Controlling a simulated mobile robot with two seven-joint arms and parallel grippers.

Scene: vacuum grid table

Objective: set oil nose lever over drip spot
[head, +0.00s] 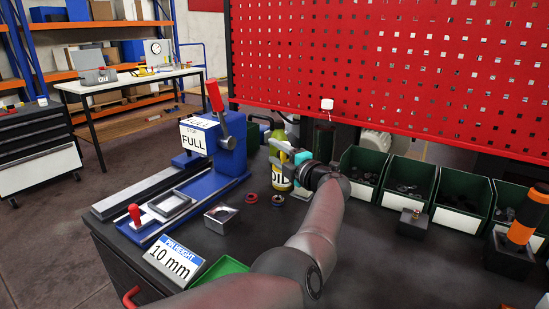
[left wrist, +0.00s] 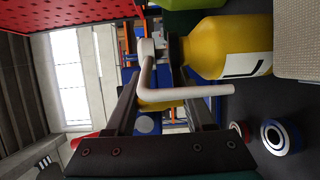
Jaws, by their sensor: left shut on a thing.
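A yellow oil bottle (head: 280,176) with a white label stands on the dark bench in the head view, partly behind my left gripper (head: 290,166). In the left wrist view the same bottle (left wrist: 230,45) fills the upper right. A pale, bent nose lever (left wrist: 185,92) crosses in front of my left gripper's fingers (left wrist: 160,80). The left gripper is shut at the top of the bottle, seemingly on the nose lever; the exact contact is hard to see. I cannot make out a drip spot. My right gripper is not in view.
A blue press (head: 215,150) with a red-handled lever stands to the left. Green bins (head: 408,183) line the back right below a red perforated panel (head: 390,70).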

